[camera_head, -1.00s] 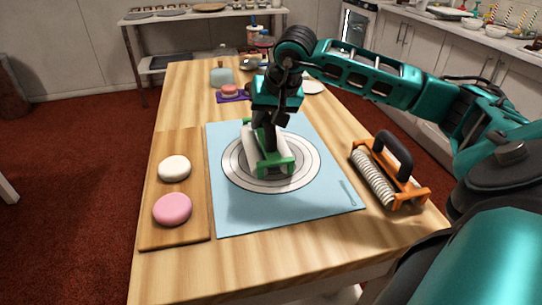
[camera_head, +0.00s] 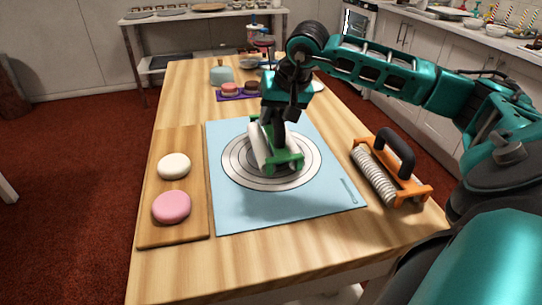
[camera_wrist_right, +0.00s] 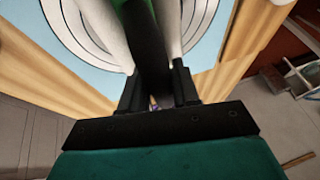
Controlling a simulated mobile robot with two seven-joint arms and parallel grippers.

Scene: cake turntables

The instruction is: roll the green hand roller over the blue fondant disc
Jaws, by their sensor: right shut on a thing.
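I see no separate blue fondant disc on the mat; the roller and gripper hide part of the circle. I cannot tell whether the roller touches the surface.
A wooden board (camera_head: 160,232) at the left holds a white disc (camera_head: 174,166) and a pink disc (camera_head: 171,207). An orange textured roller (camera_head: 392,170) stands right of the mat. A purple mat (camera_head: 237,97) with small round items lies behind. The near tabletop is clear.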

